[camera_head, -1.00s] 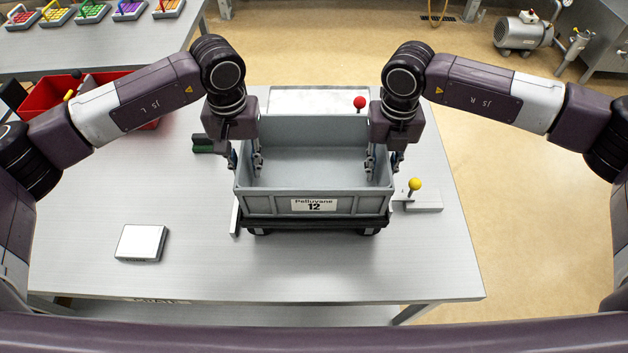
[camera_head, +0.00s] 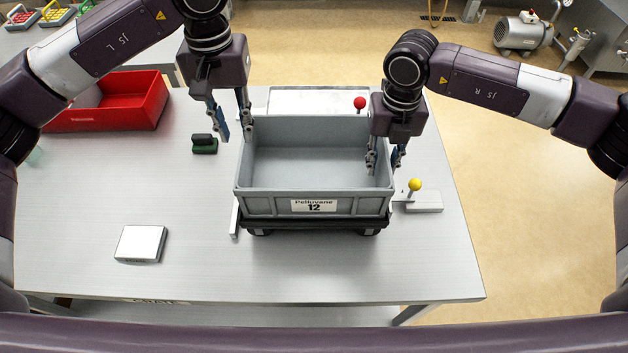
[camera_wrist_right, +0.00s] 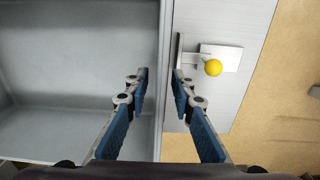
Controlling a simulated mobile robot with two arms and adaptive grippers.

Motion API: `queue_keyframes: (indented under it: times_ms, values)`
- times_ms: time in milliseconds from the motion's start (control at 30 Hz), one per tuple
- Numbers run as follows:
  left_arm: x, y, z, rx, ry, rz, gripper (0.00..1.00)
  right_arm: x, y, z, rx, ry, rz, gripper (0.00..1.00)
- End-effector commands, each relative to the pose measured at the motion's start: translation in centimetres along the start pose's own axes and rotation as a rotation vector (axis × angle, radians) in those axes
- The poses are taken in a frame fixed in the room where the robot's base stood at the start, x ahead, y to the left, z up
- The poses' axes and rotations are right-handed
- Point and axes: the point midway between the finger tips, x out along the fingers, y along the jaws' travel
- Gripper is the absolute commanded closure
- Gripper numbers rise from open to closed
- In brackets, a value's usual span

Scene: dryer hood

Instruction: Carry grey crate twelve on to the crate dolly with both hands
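My left gripper (camera_head: 235,134) is open and empty, raised by the crate's back left corner, clear of the wall as far as I can tell. My right gripper (camera_head: 384,165) is low at the crate's right wall, one finger inside and one outside. In the right wrist view the right gripper's fingers (camera_wrist_right: 161,85) stand apart on either side of the crate's rim (camera_wrist_right: 166,60), with a visible gap on the inner side.
A yellow-knobbed lever (camera_head: 415,185) stands right of the crate, and a red knob (camera_head: 359,103) behind it. A red bin (camera_head: 140,100), a dark green block (camera_head: 204,145) and a white-topped pad (camera_head: 141,243) lie to the left. The table front is clear.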

Motion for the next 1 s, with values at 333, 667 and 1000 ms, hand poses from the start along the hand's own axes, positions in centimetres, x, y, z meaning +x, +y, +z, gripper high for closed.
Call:
queue_keyframes:
  times_ms: [333,667,1000]
  values:
    - [0.0,0.0,0.0,0.001,0.0,0.0,0.77,-7.4,0.0,0.1,-0.001,-0.004,0.001,0.77]
    - [0.0,0.0,0.0,0.001,0.0,0.0,0.77,-10.0,0.0,0.0,0.0,-0.001,0.0,0.77]
    - [0.0,0.0,0.0,0.001,0.0,0.0,0.77,-10.0,0.0,0.0,0.0,-0.001,0.0,0.77]
